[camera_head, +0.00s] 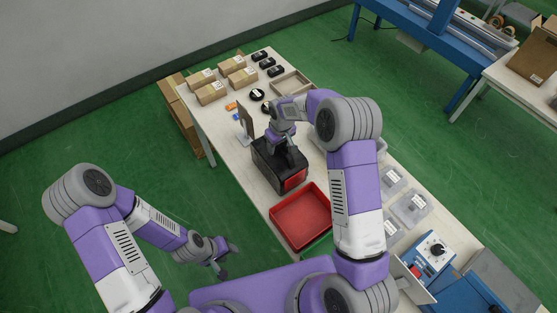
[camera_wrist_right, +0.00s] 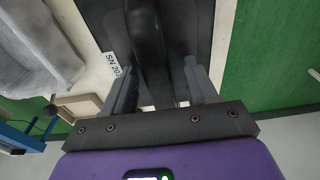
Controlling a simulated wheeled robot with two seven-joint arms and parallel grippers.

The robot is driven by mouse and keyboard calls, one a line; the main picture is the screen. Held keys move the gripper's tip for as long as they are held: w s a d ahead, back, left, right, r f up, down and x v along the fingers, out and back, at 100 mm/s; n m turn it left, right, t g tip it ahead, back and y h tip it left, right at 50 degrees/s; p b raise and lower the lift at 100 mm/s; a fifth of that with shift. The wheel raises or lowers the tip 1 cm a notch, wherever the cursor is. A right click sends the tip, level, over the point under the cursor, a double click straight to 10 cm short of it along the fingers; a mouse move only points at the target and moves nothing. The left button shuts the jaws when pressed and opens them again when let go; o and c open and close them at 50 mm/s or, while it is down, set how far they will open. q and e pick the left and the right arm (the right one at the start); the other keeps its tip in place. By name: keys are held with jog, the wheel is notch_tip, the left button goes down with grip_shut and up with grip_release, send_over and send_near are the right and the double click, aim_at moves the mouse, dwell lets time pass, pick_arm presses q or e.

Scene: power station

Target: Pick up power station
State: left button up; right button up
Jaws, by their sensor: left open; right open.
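The power station (camera_head: 270,169) is a black box with a red front, standing upright on the long table. My right gripper (camera_head: 284,147) is directly over its top, pointing down. In the right wrist view, the power station's dark top (camera_wrist_right: 190,22) lies below, and its black handle (camera_wrist_right: 148,45) runs between the two fingers of my open right gripper (camera_wrist_right: 161,88). I cannot tell whether the fingers touch it. My left gripper (camera_head: 222,258) is open and empty, low and off the table's near left side.
A red bin (camera_head: 301,216) sits just in front of the power station. A small upright stand (camera_head: 246,122) is close behind left. Cardboard boxes (camera_head: 211,92) and black items (camera_head: 267,63) are at the far end. Clear containers (camera_head: 410,207) lie to the right.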

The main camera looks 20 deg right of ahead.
jog(key=shift+w+f+b, duration=0.1)
jog(key=shift+f+b, duration=0.2)
jog(key=shift+f, duration=0.1)
dwell(0.4)
grip_shut()
dwell(1.2)
jog(key=shift+w+r, duration=0.2)
jog(key=shift+r, duration=0.05)
